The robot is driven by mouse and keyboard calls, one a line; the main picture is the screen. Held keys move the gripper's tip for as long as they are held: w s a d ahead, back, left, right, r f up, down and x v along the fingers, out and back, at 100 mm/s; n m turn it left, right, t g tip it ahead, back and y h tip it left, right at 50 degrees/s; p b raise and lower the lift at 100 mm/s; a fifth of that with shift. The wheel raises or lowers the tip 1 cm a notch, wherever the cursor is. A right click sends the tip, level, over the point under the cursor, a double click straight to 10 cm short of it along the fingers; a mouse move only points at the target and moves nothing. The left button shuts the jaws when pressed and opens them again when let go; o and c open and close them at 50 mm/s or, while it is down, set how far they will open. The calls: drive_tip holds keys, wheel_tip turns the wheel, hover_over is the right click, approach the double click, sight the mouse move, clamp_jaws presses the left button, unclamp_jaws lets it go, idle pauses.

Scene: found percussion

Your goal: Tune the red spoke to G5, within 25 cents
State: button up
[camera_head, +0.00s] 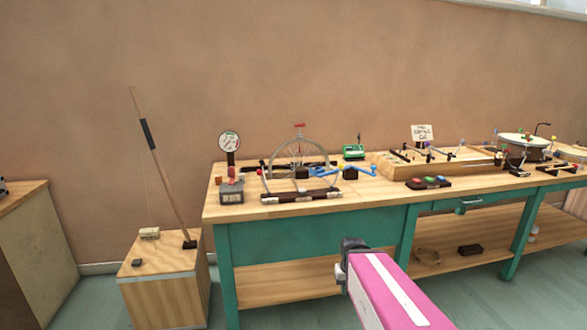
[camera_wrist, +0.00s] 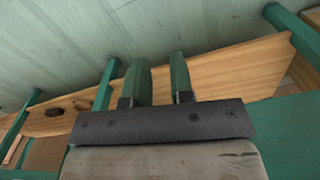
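A spoked wheel (camera_head: 332,152) stands upright in a stand on the workbench, with a small red piece (camera_head: 299,125) above its top. Blue handle-like parts (camera_head: 352,169) lie at the wheel's right. My gripper shows in the wrist view (camera_wrist: 159,60) with two green fingers apart and nothing between them. In the head view, my pink arm reaches up in front of the bench, below and right of the wheel; its fingertips are hidden.
The green-framed workbench (camera_head: 310,238) has a wooden lower shelf (camera_head: 285,284). A dark block with coloured buttons (camera_head: 428,183), a green device (camera_head: 354,150), a wooden frame (camera_head: 385,165) and a drum (camera_head: 525,147) stand rightward. A wooden box (camera_head: 165,288) with a leaning pole (camera_head: 160,165) is left.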

clamp_jaws()
idle(1.0)
idle(0.5)
